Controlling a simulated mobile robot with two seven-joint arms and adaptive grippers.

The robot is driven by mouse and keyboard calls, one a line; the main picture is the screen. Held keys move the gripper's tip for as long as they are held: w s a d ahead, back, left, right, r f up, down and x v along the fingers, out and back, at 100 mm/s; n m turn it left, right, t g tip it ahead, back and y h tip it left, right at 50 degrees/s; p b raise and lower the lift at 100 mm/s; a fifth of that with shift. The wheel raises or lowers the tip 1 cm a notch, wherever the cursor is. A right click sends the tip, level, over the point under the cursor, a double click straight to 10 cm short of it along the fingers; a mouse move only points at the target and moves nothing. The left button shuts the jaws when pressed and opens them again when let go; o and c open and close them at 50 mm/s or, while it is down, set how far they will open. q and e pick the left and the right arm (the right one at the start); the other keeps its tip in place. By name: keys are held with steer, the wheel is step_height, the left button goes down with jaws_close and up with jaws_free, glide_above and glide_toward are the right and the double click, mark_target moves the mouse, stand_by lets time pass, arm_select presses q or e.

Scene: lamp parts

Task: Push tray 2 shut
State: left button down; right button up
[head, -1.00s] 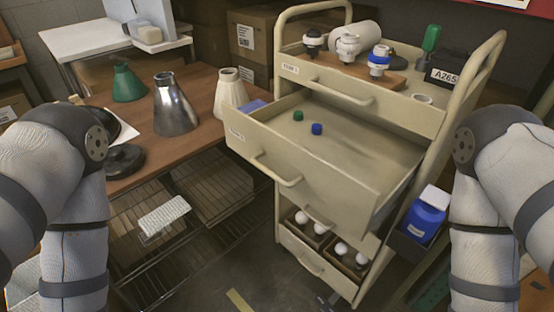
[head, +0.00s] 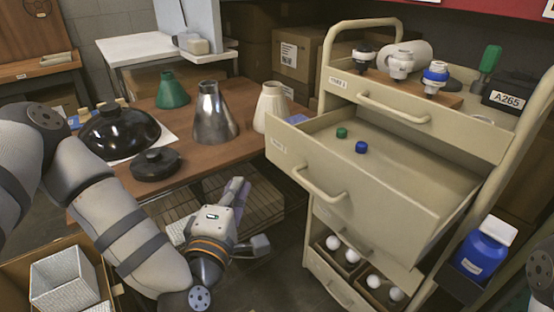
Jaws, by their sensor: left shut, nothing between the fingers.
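The open cream drawer (head: 370,205) of the cart is pulled well out toward me, second from the top; its small front label cannot be read clearly, but I take it for tray 2. Its bar handle (head: 318,184) is on the front face. A small green piece (head: 341,132) and a blue piece (head: 361,147) lie inside. My left gripper (head: 247,216) is shut and empty, left of the drawer front and apart from it, lower in the picture. My right gripper is out of view.
The closed top drawer (head: 395,110) is above, with lamp parts on the cart top. A wooden table (head: 190,147) with lampshades stands left of the cart. A blue bottle (head: 484,250) hangs at the cart's right side.

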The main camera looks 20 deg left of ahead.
arm_select(q)
glide_toward(268, 137)
steer(key=w+a, duration=0.1)
steer(key=a, duration=0.2)
steer(key=w+d, duration=0.1)
steer(key=w, duration=0.1)
steer(key=w+d, duration=0.1)
steer(key=shift+w+d+f+b, duration=0.15)
steer(key=shift+w+d+b, duration=0.1)
steer(key=shift+w+b, duration=0.15)
